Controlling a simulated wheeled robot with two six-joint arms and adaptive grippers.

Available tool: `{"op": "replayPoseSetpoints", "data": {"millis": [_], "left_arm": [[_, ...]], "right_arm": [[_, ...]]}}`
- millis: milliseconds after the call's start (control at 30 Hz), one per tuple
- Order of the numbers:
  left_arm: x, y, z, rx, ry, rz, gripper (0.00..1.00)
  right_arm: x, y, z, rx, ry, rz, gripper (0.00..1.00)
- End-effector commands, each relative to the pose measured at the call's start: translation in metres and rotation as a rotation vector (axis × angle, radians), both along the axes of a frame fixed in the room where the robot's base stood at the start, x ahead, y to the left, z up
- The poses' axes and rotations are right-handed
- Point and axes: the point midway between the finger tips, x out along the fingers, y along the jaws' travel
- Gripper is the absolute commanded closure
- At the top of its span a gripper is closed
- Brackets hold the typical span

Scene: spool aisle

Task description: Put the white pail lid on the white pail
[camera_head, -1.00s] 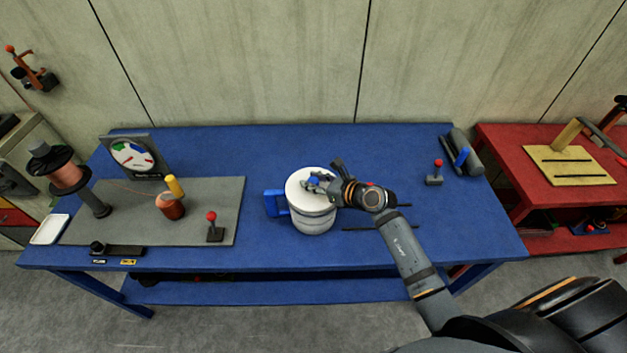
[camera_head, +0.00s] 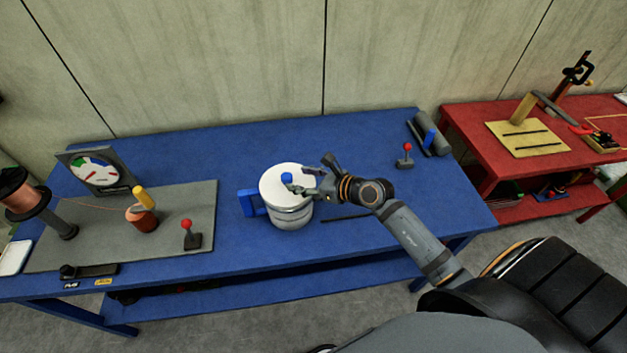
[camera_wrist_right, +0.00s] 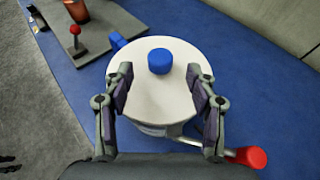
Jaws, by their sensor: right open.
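The white pail (camera_head: 292,218) stands upright on the blue table. The white pail lid (camera_head: 275,183), a round disc with a blue knob (camera_head: 286,177), lies on its top and looks about level. In the right wrist view the lid (camera_wrist_right: 150,98) covers the pail's top, and its knob (camera_wrist_right: 160,62) stands free beyond the fingertips. My right gripper (camera_head: 302,182) is open and empty, just right of the knob, with its fingers over the lid. In the right wrist view the fingers of my right gripper (camera_wrist_right: 162,82) are wide apart. My left gripper is not in view.
A blue block-like part (camera_head: 252,203) sits left of the pail. A grey board (camera_head: 85,238) with a red-knobbed lever (camera_head: 191,236) lies further left. Another small lever (camera_head: 405,158) stands at the back right. A red table (camera_head: 470,130) is beyond.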

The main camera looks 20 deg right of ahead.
Motion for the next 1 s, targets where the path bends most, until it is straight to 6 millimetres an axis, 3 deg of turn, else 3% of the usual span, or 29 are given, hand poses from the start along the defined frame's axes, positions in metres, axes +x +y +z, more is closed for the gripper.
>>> {"op": "replayPoseSetpoints", "data": {"millis": [133,400,1000], "left_arm": [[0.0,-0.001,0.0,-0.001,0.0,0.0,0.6],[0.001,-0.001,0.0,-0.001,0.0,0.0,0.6],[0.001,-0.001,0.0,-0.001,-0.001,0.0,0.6]], "right_arm": [[-0.024,-0.015,0.01,-0.009,0.002,0.005,0.43],[-0.043,-0.028,0.021,-0.004,-0.001,0.001,0.43],[-0.046,-0.029,0.024,0.002,-0.002,0.001,0.43]]}}
